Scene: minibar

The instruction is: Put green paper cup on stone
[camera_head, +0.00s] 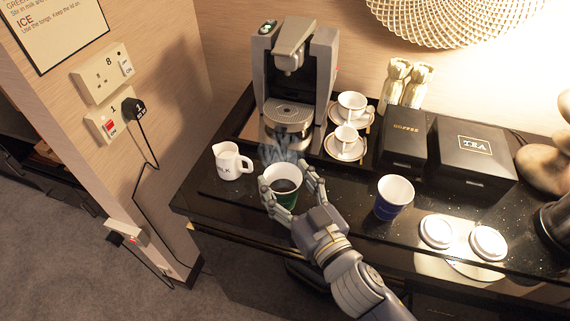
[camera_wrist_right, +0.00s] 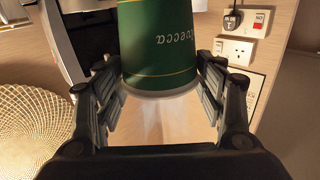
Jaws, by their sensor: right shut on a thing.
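The green paper cup (camera_head: 287,198) holds a dark drink, with steam above it. It is upright near the front left of the black counter, just in front of the coffee machine. My right gripper (camera_head: 288,183) has its fingers on both sides of the cup and is shut on it. In the right wrist view the green cup (camera_wrist_right: 158,45) fills the space between the fingers (camera_wrist_right: 160,90). I cannot tell whether its base touches the counter. A brown rounded stone-like thing (camera_head: 543,165) stands at the right edge, partly cut off. My left gripper is not in view.
A white milk jug (camera_head: 228,162) stands just left of the cup. The coffee machine (camera_head: 292,80) is behind. A blue paper cup (camera_head: 393,196) and two white lids (camera_head: 487,243) are to the right. Black coffee (camera_head: 404,140) and tea (camera_head: 474,150) boxes stand at the back.

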